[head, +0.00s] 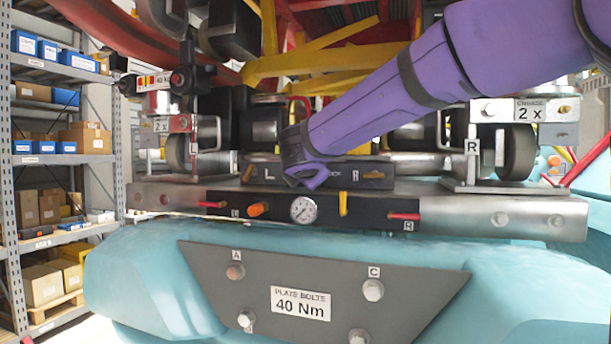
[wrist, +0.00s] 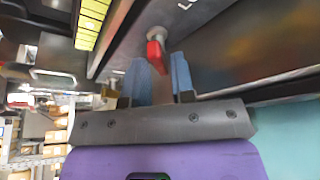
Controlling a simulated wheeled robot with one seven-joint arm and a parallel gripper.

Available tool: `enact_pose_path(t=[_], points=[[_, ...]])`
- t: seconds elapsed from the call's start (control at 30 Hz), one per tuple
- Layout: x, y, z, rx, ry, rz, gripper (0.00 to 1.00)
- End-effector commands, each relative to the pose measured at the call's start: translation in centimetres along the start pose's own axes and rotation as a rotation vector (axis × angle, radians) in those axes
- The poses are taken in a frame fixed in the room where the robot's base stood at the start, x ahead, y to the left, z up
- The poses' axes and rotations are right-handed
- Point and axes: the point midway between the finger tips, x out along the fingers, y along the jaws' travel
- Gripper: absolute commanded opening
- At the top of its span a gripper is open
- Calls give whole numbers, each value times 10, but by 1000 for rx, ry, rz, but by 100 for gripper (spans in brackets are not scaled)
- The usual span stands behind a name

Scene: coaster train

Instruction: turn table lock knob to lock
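The lock knob (wrist: 155,54) shows in the wrist view as a small red handle on a round metal stem. It stands out from a dark block (wrist: 128,42) beside partly cut-off white lettering. My gripper (wrist: 161,62) has its two blue fingers apart, with the red handle at the gap between their tips. I cannot tell whether either finger touches it. In the head view my purple arm's end (head: 306,165) is in front of the dark block (head: 375,176) marked L, LOCK and R. It hides the knob and the fingers there.
Below the block is a black panel with a round gauge (head: 303,209), an orange knob (head: 259,210), a yellow lever (head: 343,204) and red handles (head: 404,216). Wheels and brackets flank the block. A teal body with a bolted plate (head: 330,320) lies in front. Shelves (head: 66,160) stand left.

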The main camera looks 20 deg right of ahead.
Motion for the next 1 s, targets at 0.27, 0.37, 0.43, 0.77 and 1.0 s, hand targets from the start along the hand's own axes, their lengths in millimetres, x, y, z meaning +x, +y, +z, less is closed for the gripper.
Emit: enact_pose_path(t=[0.27, 0.37, 0.43, 0.77, 1.0], points=[[-51, 1, 0, 0, 1, 4, 23], [-68, 0, 0, 0, 0, 3, 23], [-79, 0, 0, 0, 0, 4, 23], [-98, 0, 0, -1, 0, 1, 23], [-97, 0, 0, -2, 0, 0, 35]])
